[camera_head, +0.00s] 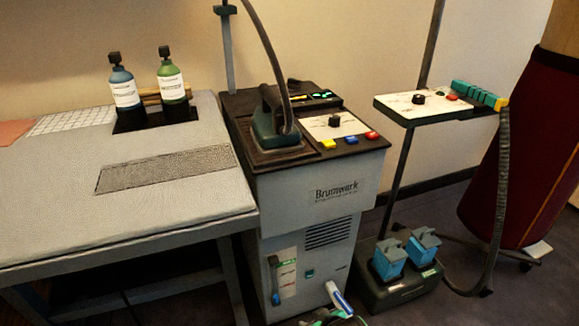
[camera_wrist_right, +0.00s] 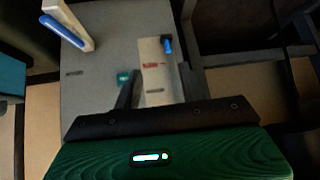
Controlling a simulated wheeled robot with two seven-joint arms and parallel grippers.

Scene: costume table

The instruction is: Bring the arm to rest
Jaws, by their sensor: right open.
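My right gripper (camera_head: 333,316) shows at the bottom edge of the head view, low in front of the grey Brumwark machine (camera_head: 335,215); it is open, with nothing seen in it. In the right wrist view my green gripper body fills the bottom, and a dark finger-like part points at the machine front (camera_wrist_right: 100,70). A white and blue bar-shaped piece (camera_head: 338,297) is close by, and it also shows in the right wrist view (camera_wrist_right: 66,28); I cannot tell what it is fixed to. My left gripper is not in view.
The machine's front has a pale panel (camera_head: 287,272) with a lever. An iron (camera_head: 272,128) sits on top. The grey table (camera_head: 60,200) holds two bottles (camera_head: 124,88) (camera_head: 170,78). A dark base (camera_head: 400,285) with two blue blocks (camera_head: 388,260) stands right. A hose (camera_head: 500,200) hangs beside it.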

